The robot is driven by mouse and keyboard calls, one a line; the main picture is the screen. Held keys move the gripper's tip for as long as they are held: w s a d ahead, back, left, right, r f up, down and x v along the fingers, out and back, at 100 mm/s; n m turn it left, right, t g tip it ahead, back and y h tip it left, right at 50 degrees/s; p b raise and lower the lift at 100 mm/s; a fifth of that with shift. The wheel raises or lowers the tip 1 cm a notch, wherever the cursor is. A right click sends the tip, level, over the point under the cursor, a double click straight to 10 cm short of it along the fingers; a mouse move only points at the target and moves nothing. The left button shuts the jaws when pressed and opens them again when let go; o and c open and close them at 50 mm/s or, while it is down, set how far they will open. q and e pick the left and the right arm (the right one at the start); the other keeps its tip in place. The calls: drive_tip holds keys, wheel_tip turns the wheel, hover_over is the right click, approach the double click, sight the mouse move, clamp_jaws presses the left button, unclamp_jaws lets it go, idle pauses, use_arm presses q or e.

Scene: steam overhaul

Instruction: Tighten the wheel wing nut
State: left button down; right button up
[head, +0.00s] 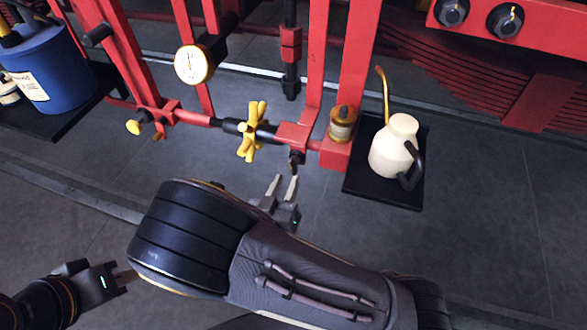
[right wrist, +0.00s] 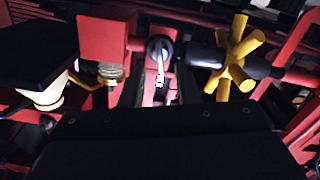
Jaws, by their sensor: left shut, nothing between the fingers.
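The yellow wheel wing nut (head: 250,130) has several stubby arms. It sits on a dark horizontal shaft between red frame posts in the head view. It also shows at the upper right of the right wrist view (right wrist: 236,62). My left gripper (head: 130,275) is shut and empty at the lower left, well away from the nut.
A round gauge (head: 194,64) hangs on the frame at upper left. A yellow knob (head: 133,127) is on the left post. A cream oil can (head: 395,145) stands on a dark tray (head: 360,185) at right. A blue container (head: 50,70) stands at far left. The floor in front is open.

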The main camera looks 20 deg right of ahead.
sight(294, 164)
drive_tip(key=x, duration=0.3)
drive_tip(key=shift+w+d, duration=0.2)
drive_tip(key=shift+w, duration=0.1)
clamp_jaws()
